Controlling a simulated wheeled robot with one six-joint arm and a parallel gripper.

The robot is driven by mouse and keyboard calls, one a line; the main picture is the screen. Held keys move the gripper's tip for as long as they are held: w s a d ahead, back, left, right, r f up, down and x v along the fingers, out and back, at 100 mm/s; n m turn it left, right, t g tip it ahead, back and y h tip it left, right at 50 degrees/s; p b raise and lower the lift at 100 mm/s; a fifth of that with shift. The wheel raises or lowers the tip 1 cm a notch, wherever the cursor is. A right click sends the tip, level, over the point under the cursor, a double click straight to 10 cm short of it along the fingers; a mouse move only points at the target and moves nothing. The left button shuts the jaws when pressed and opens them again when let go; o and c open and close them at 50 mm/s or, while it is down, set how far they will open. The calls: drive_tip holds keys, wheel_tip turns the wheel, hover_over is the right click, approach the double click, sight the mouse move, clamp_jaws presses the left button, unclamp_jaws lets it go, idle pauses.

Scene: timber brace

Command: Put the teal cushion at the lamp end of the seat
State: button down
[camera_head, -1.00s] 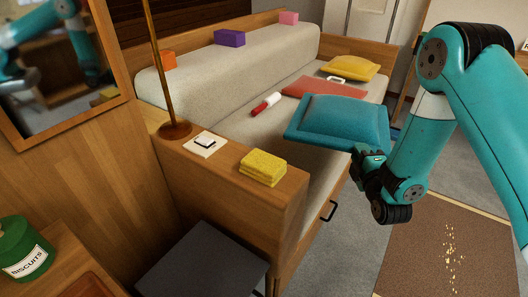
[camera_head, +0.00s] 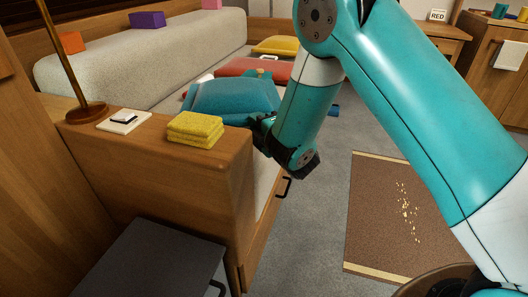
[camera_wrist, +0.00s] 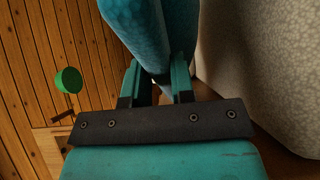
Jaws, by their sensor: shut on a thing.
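The teal cushion (camera_head: 232,98) is held by one edge in my gripper (camera_head: 262,130), just behind the near armrest. It hangs low over the seat (camera_head: 172,100); I cannot tell whether it touches it. In the wrist view, the cushion (camera_wrist: 138,28) fills the top middle, between the fingers of my gripper (camera_wrist: 157,78). The brass lamp (camera_head: 86,112) stands on the wooden armrest (camera_head: 215,165) at the near end of the seat, left of the cushion. Much of the near seat surface is hidden behind the armrest and cushion.
A red cushion (camera_head: 252,67) and a yellow cushion (camera_head: 277,45) lie farther along. A dark stool (camera_head: 150,260) stands in front.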

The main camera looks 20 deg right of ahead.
drive_tip(key=shift+w+d+f+t+h, duration=0.1)
drive_tip(key=shift+w+d+t+h, duration=0.1)
drive_tip(key=shift+d, duration=0.3)
drive_tip(key=shift+w+d+f+t+h, duration=0.1)
drive_tip(key=shift+w+d+t, duration=0.1)
drive_tip(key=shift+d, duration=0.3)
drive_tip(key=shift+s+d+f+m, duration=0.1)
drive_tip(key=shift+d+f+m, duration=0.05)
drive_tip(key=shift+d+m, duration=0.2)
drive_tip(key=shift+a+f, duration=0.15)
drive_tip(key=shift+f, duration=0.15)
drive_tip(key=shift+a+f+b, duration=0.1)
drive_tip(key=shift+f+b, duration=0.85)
drive_tip(key=shift+f, duration=1.2)
drive_tip(key=shift+f, duration=0.15)
drive_tip(key=c, duration=1)
unclamp_jaws()
drive_tip(key=shift+o, duration=0.2)
